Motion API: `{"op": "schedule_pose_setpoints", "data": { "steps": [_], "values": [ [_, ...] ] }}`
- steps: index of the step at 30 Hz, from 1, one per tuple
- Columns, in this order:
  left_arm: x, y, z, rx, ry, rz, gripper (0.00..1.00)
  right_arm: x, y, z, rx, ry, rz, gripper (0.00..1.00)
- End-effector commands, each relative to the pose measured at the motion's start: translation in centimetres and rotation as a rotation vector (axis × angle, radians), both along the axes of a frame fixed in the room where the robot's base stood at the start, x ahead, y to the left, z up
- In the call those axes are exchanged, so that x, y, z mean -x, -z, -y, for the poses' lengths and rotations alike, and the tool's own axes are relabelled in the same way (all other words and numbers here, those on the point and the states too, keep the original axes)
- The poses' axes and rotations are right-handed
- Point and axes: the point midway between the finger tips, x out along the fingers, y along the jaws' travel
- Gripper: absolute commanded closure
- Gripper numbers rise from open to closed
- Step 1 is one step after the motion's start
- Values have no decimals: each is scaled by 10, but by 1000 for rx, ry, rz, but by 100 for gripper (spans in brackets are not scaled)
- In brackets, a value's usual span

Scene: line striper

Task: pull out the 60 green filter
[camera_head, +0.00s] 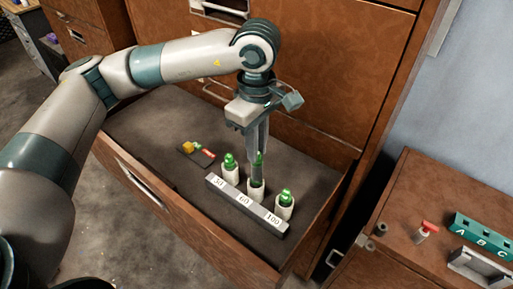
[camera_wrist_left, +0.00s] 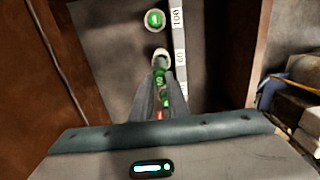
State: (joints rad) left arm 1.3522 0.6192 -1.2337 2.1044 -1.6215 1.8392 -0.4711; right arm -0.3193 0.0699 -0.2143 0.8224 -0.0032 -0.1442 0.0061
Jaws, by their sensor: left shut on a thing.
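The 60 green filter (camera_head: 259,159) is between the fingers of my left gripper (camera_head: 258,172), above the middle white holder (camera_head: 256,194). My left gripper is shut on it and points straight down. In the left wrist view the green filter (camera_wrist_left: 159,76) shows between the fingers, with the white holder (camera_wrist_left: 161,56) just beyond. I cannot tell whether its lower end is clear of the holder. Two other green filters stand in white holders, one at the left (camera_head: 230,165) and one by the 100 label (camera_head: 286,197). My right gripper is not in view.
A grey label bar (camera_head: 246,206) runs in front of the holders inside the open wooden drawer (camera_head: 150,128). A small dark tray (camera_head: 197,155) with yellow and red pieces lies left. At right, a cabinet top bears a red-topped item (camera_head: 428,228) and a green A-B-C block (camera_head: 484,235).

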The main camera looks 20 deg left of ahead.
Motion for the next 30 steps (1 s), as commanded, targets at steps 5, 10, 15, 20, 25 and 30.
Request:
{"op": "schedule_pose_setpoints", "data": {
  "steps": [5,10,15,20,25,30],
  "values": [
    [0,-9,0,0,0,1,100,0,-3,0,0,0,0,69],
    [0,-15,0,0,0,1,100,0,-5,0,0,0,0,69],
    [0,-22,0,0,0,0,100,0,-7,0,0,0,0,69],
    [0,-25,0,0,0,-1,100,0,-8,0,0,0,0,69],
    [0,-25,0,0,0,-1,100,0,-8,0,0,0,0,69],
    [0,-25,0,0,1,-1,100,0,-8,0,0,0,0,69]
  ]
}}
